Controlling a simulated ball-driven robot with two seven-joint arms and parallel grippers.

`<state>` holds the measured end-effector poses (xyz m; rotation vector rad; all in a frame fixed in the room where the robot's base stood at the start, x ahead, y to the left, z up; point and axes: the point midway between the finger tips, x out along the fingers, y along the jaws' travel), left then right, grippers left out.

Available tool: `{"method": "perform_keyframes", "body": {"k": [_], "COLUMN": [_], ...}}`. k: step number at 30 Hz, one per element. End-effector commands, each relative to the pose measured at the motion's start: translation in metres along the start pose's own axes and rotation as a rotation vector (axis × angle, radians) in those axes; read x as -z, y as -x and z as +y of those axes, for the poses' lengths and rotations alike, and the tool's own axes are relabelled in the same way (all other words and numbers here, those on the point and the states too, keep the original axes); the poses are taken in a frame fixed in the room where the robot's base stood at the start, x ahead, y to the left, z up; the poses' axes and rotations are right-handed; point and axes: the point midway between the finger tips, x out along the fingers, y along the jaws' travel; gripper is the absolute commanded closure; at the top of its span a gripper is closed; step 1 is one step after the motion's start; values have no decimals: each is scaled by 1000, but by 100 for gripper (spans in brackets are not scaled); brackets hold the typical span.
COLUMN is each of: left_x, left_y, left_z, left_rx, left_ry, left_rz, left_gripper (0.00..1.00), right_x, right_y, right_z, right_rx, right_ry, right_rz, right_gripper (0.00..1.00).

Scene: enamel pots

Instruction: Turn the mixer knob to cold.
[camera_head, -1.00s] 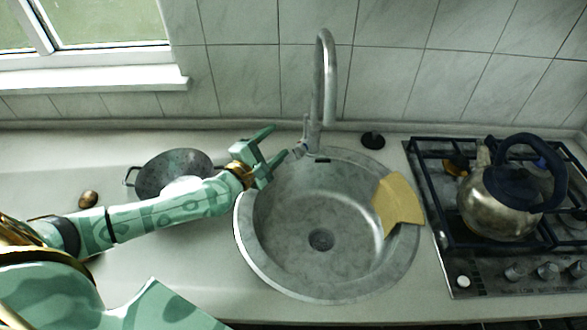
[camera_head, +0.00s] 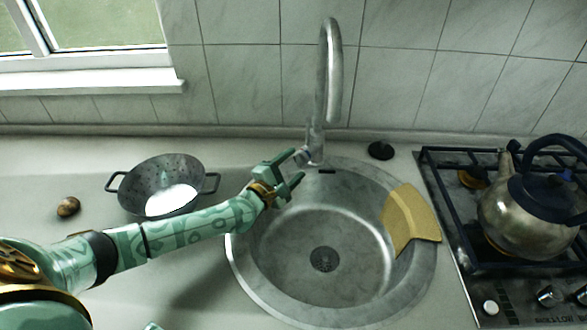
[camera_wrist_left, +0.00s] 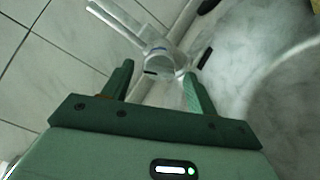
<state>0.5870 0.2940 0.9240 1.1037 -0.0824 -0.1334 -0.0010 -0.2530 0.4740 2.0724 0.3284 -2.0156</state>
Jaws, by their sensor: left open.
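The grey metal tap (camera_head: 328,80) rises behind the round sink (camera_head: 240,265). Its small mixer knob (camera_head: 302,156) sits low on the left side of the tap base. My left gripper (camera_head: 296,166) is open and empty, with its fingers pointing at the tap base and knob. In the left wrist view, the knob (camera_wrist_left: 159,62) shows just beyond and between the two open fingertips (camera_wrist_left: 158,72). I cannot tell whether a finger touches it.
A grey colander (camera_head: 158,178) and a brown egg-shaped thing (camera_head: 68,207) are on the worktop at left. A yellow cloth (camera_head: 408,217) hangs over the sink's right rim. A black plug (camera_head: 381,150) lies behind the sink. A kettle (camera_head: 520,225) stands on the hob.

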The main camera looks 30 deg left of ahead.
Motion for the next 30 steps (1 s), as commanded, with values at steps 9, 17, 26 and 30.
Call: {"method": "perform_keyframes", "body": {"k": [9,17,26,30], "left_x": [0,0,0,-1], "left_y": [-4,-4,-4,-4], "left_z": [0,0,0,1], "left_rx": [1,1,2,2], "left_ry": [-1,-1,-43,-113], "left_rz": [0,0,0,0], "left_gripper": [42,87,86,86], "right_x": [0,0,1,2], "right_y": [-1,-1,3,8], "right_z": [-1,-1,-1,0], "right_rx": [1,1,1,-1], "right_ry": [0,1,1,1], "right_rz": [0,-1,2,5], "right_gripper": [64,64,64,64]}}
